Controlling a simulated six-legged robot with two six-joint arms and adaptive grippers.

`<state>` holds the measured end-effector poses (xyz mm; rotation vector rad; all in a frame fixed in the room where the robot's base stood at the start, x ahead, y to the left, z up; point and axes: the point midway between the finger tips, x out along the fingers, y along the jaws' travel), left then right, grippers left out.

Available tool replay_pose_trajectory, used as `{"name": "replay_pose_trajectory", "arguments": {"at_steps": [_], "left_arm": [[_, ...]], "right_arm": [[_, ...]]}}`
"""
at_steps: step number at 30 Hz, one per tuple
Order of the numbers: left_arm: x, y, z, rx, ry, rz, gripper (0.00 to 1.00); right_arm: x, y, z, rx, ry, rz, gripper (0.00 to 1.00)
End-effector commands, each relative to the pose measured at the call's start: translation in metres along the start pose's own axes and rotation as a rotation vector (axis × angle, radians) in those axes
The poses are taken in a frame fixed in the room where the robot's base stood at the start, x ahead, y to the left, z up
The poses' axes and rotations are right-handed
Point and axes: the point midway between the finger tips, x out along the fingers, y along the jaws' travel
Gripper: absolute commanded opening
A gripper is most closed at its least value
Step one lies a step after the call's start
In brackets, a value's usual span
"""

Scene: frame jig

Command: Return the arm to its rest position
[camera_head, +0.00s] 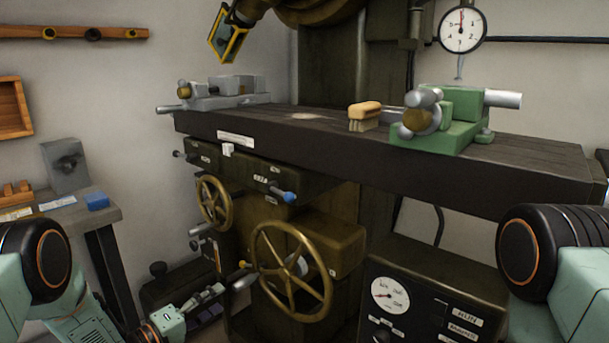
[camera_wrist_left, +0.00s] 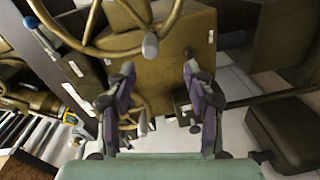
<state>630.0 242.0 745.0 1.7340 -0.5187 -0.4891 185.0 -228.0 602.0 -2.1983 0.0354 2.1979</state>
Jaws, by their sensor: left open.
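My left arm (camera_head: 90,322) comes in at the lower left of the head view. Its left gripper (camera_head: 218,301) is low, in front of the machine, beside the large brass handwheel (camera_head: 291,271). In the left wrist view the two purple-grey fingers of the left gripper (camera_wrist_left: 159,75) stand apart with nothing held between them. Part of my right arm (camera_head: 560,285) shows at the right edge; its gripper is out of the picture.
The machine table (camera_head: 400,165) carries a green vise (camera_head: 440,125), a grey vise (camera_head: 225,92) and a brush (camera_head: 365,116). A smaller handwheel (camera_head: 214,201) and a gauge box (camera_head: 430,290) are on or near the machine. A side bench (camera_head: 85,215) stands left.

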Motion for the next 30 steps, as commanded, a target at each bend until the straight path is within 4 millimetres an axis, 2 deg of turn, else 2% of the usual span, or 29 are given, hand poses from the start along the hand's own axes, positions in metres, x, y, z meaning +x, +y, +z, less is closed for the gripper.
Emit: {"name": "replay_pose_trajectory", "arguments": {"at_steps": [4, 8, 11, 16, 20, 24, 27, 30], "left_arm": [[-0.018, -0.040, 0.009, 0.188, 0.066, -0.171, 0.53], [-0.042, -0.079, 0.036, 0.327, 0.062, -0.369, 0.53], [-0.070, -0.107, 0.068, 0.416, 0.009, -0.537, 0.53], [-0.139, -0.142, 0.141, 0.536, -0.195, -0.830, 0.53], [-0.201, -0.149, 0.197, 0.585, -0.403, -1.010, 0.53], [-0.271, -0.138, 0.250, 0.589, -0.625, -1.161, 0.53], [-0.313, -0.123, 0.277, 0.565, -0.739, -1.242, 0.53], [-0.341, -0.108, 0.293, 0.532, -0.795, -1.301, 0.53]], "right_arm": [[0.000, 0.000, 0.000, 0.000, 0.000, 0.000, 0.40], [0.000, 0.000, 0.000, 0.000, 0.000, 0.000, 0.40], [0.000, 0.000, 0.000, 0.000, 0.000, 0.000, 0.40], [0.000, 0.000, 0.000, 0.000, 0.000, 0.000, 0.40], [0.000, 0.000, 0.000, 0.000, 0.000, 0.000, 0.40], [0.000, 0.000, 0.000, 0.000, 0.000, 0.000, 0.40], [0.000, 0.000, 0.000, 0.000, 0.000, 0.000, 0.40], [0.000, 0.000, 0.000, 0.000, 0.000, 0.000, 0.40]]}}
